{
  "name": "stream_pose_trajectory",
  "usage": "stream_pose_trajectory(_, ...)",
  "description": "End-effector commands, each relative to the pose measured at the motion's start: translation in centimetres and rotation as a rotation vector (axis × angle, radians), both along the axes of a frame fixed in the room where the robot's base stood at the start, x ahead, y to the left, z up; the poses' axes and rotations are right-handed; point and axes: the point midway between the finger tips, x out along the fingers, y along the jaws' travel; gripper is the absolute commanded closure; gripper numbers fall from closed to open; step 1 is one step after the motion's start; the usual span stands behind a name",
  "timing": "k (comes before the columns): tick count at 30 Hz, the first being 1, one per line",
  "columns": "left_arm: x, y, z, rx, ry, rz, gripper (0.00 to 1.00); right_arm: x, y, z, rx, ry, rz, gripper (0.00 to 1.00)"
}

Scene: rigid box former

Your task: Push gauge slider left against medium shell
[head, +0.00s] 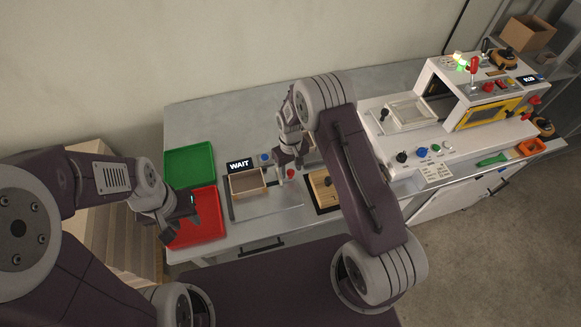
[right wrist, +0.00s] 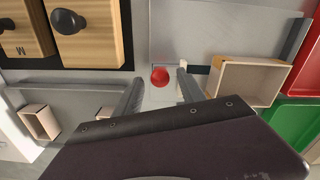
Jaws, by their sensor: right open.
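The open-topped shell (head: 248,182) sits on the metal gauge plate (head: 270,215) below the WAIT display. It also shows in the right wrist view (right wrist: 248,84). The gauge slider with its red knob (head: 291,173) is to the right of the shell in the head view, with a gap between them. In the right wrist view the red knob (right wrist: 160,77) lies between the two fingertips of my right gripper (right wrist: 161,75), which is open; contact cannot be told. My left gripper (head: 178,212) is over the red tray, and its jaw opening is unclear.
A green tray (head: 190,164) and the red tray (head: 197,232) lie left of the gauge. A wooden block marked M (right wrist: 22,32) with a black knob lies on the slider's other side. A small open box (right wrist: 40,122) is near. The white machine (head: 465,95) stands right.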

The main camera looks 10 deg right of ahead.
Motion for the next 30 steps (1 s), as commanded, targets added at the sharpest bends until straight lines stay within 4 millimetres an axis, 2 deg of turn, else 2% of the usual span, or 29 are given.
stream_pose_trajectory(7,-0.01,0.00,-0.01,0.000,0.000,0.000,0.64,0.01,0.00,-0.19,0.000,0.000,0.000,0.53)
stream_pose_trajectory(12,-0.01,0.00,-0.01,0.000,0.000,0.000,0.64,0.00,0.00,-0.16,0.000,0.000,0.000,1.00)
stream_pose_trajectory(30,0.00,0.00,0.03,0.000,0.000,0.000,0.64,-0.05,-0.04,-0.06,-0.001,0.002,0.000,1.00)
